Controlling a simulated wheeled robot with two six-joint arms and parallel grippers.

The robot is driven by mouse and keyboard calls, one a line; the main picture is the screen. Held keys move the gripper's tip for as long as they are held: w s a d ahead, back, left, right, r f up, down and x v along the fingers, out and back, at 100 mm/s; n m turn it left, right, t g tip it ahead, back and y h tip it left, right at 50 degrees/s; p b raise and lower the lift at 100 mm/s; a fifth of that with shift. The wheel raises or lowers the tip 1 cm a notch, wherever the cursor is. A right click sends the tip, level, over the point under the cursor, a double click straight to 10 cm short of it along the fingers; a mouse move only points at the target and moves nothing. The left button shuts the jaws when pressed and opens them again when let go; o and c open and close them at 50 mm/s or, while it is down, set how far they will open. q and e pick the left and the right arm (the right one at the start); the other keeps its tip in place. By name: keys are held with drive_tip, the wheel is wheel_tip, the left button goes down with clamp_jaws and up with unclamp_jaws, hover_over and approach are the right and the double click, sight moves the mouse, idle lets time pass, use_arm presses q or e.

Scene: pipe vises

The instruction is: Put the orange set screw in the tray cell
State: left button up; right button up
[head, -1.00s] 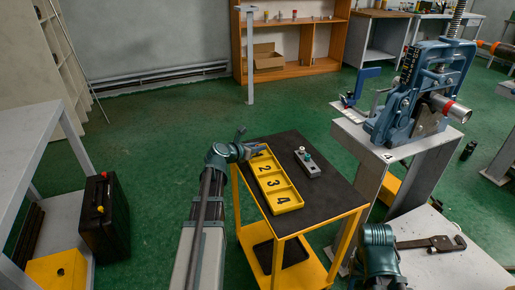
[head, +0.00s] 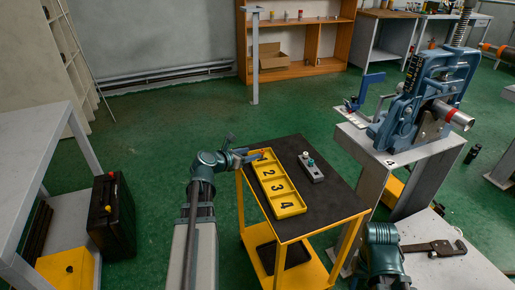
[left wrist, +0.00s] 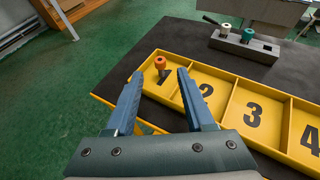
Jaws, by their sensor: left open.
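The yellow tray (head: 282,200) lies on the black top of a cart, with cells numbered in a row. The orange set screw (left wrist: 160,64) stands roughly upright in cell 1, its orange head uppermost; its lower end is dark and small. It also shows as an orange spot in the head view (head: 262,153). My left gripper (left wrist: 160,76) is open, its two blue fingers apart with the screw in line with the gap between their tips. In the head view the left gripper (head: 251,157) is at the tray's far left end. My right gripper is not in view.
A grey block (head: 311,167) with a white-topped and a teal-topped piece stands on the cart right of the tray. A blue vise (head: 425,100) stands on a grey pedestal at right. A wrench (head: 435,247) lies on the front right table. Bare cart top lies around the block.

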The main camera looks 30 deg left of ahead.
use_arm(q)
drive_tip(key=p+v, duration=0.1)
drive_tip(key=v, duration=0.2)
drive_tip(key=shift+s+r, duration=0.2)
drive_tip(key=shift+s, duration=0.2)
drive_tip(key=s+d+m+g+h+p, duration=0.1)
drive_tip(key=d+m+g+p, duration=0.1)
drive_tip(key=d+m, duration=0.4)
drive_tip(key=s+d+r+m+g+h+p, duration=0.1)
drive_tip(key=d+m+g+p, duration=0.2)
drive_tip(key=d, duration=0.7)
drive_tip(key=s+d+r+m+g+p, duration=0.1)
drive_tip(key=d+m+g+p, duration=0.1)
drive_tip(key=d+m+p, duration=0.4)
drive_tip(key=shift+s+d+r+m+g+h, duration=0.1)
drive_tip(key=shift+d+m+g+h, duration=0.3)
drive_tip(key=shift+d+m, duration=0.85)
drive_tip(key=s+d+r+m+g+y+p, duration=0.3)
drive_tip(key=s+d+m+p, duration=0.2)
drive_tip(key=m, duration=0.5)
drive_tip(key=s+d+r+m+g+y+p, duration=0.3)
drive_tip(key=s+d+m+p, duration=0.3)
drive_tip(key=s+m, duration=0.3)
drive_tip(key=shift+d+r+m, duration=0.45)
drive_tip(key=shift+m, duration=0.3)
